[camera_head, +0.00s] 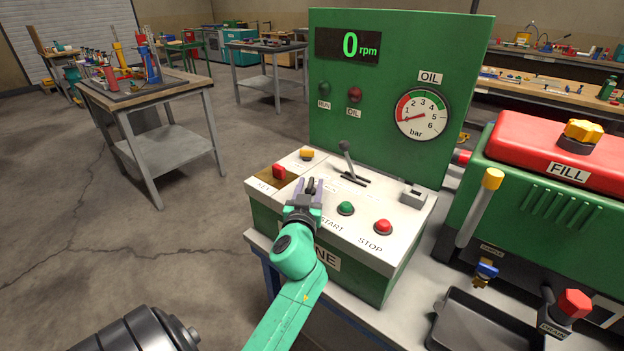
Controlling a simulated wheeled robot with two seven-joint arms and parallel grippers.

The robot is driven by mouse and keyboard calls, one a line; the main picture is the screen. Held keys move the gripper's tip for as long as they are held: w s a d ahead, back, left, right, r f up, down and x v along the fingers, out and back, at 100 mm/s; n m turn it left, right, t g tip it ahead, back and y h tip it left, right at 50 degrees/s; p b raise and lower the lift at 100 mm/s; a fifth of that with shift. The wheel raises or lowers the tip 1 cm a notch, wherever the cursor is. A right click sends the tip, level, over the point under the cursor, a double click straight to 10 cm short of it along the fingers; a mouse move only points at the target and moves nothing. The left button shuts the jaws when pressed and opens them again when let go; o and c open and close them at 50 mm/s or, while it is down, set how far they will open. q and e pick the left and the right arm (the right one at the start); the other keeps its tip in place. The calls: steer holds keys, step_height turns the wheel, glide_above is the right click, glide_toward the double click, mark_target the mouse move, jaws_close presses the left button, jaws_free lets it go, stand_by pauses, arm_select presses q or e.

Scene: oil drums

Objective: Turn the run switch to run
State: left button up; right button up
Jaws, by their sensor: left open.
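My left gripper (310,188) is open above the sloping white top of the control box (385,236). Its two fingers stand either side of a small dark part (311,184), which may be the run switch. The gripper hides most of it and any label, so I cannot tell its setting or whether the fingers touch it. The RUN lamp (324,88) on the green panel (400,50) looks dark green and unlit. The rpm display (348,46) reads 0. My right gripper is out of view.
Near the gripper are a red knob (279,171), a yellow button (306,153), a lever (346,160), the green START button (346,208) and the red STOP button (383,227). A red-topped engine (530,150) and a black tray (480,322) are at right.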

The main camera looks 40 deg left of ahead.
arm_select(q)
steer(key=shift+s+d+r, duration=0.1)
steer(key=shift+s+r, duration=0.05)
steer(key=shift+s+d+r, duration=0.1)
steer(key=shift+d, duration=0.05)
steer(key=shift+c, duration=0.9)
jaws_close()
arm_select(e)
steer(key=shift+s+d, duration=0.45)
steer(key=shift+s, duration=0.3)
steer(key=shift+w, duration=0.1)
